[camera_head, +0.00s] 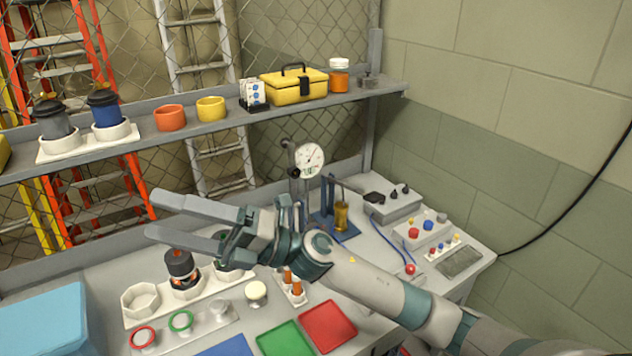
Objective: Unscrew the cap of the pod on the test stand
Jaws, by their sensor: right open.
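A dark pod with a black cap and orange marks (182,268) stands upright in a white rack with hexagonal seats (140,299) on the bench. A second dark piece (236,262) stands to its right, partly hidden by my right gripper. My right gripper (153,215) is open, its two fingers pointing left above and behind the dark pod in the picture. Nothing shows between the fingers. On the shelf, a grey pod (56,121) and a blue pod (106,110), both black-capped, stand in a white holder (88,142). My left gripper is out of view.
A gauge (309,160) on a post and a blue stand with an amber cylinder (341,216) are behind my right wrist. Red (327,326) and green (285,340) mats lie in front. A light blue box (42,318) is at left. The shelf (190,120) spans the back.

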